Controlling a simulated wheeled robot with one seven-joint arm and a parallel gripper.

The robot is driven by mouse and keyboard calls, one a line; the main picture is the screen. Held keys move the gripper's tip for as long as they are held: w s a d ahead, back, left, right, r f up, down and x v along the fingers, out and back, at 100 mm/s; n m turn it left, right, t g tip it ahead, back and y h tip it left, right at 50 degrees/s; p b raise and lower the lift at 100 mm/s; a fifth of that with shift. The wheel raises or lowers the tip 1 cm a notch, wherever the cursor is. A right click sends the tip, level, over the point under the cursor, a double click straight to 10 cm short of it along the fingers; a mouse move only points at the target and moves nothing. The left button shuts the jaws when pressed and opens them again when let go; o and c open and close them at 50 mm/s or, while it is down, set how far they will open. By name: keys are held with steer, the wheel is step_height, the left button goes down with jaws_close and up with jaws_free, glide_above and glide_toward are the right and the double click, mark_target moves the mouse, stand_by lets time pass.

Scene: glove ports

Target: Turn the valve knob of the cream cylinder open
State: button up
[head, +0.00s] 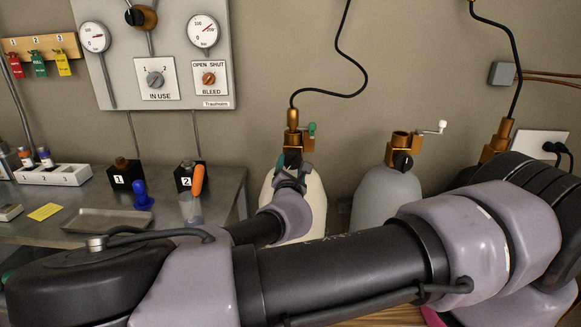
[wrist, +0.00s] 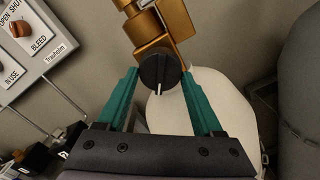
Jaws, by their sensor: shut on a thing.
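The cream cylinder (head: 315,190) stands behind the bench's right end, partly hidden by my arm in the head view. It also fills the middle right of the wrist view (wrist: 222,92). Its brass valve (wrist: 168,22) carries a round black valve knob (wrist: 158,69) with a white pointer line, which points down toward my palm in the wrist view. My gripper (wrist: 160,75) has its teal fingers on either side of the knob and is shut on it. In the head view my gripper (head: 292,170) is at the valve, with the knob mostly hidden.
A grey cylinder (head: 380,197) with a brass valve stands to the right. A black hose (head: 345,94) rises from the cream cylinder's valve. A gauge panel (head: 125,75) hangs on the wall at left. The metal bench (head: 232,187) holds blocks, a tray (head: 105,219) and an orange-handled tool (head: 198,180).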

steer(key=n, duration=0.5)
steer(key=shift+d+n, duration=0.15)
steer(key=shift+n, duration=0.25)
stand_by(0.4)
steer(key=o, duration=1.4)
steer(key=shift+c, duration=0.2)
steer(key=shift+s, duration=0.1)
